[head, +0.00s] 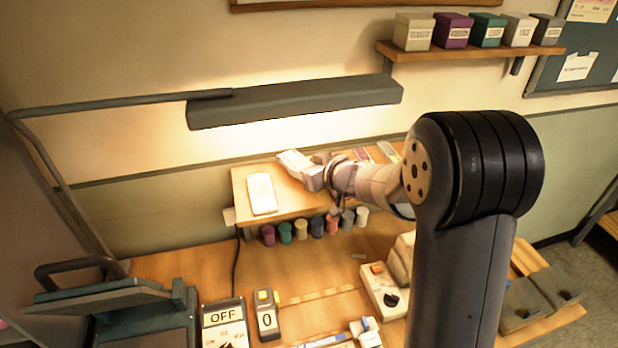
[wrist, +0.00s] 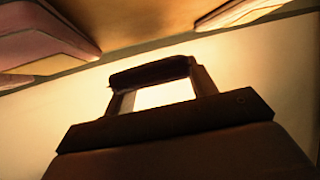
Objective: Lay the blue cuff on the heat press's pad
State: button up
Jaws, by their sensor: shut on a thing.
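My gripper (head: 311,174) is over the wooden shelf at the back of the bench, at the end of my outstretched arm. In the wrist view my gripper (wrist: 155,88) is shut on a dark, backlit thing (wrist: 150,73) that spans its two fingers. Its colour cannot be told there, so I cannot say for sure that it is the blue cuff. The heat press (head: 110,300) is at the lower left, its handled upper part raised at an angle. Its pad cannot be made out under that part.
A white slab (head: 262,193) lies on the shelf (head: 285,212), with several other pieces. Small coloured pots (head: 317,227) line its underside. A long lamp (head: 295,103) hangs above. An OFF display (head: 222,318) and a counter (head: 266,314) stand right of the press.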

jog(key=shift+f, duration=1.85)
jog(key=shift+f, duration=0.15)
jog(key=o, duration=0.7)
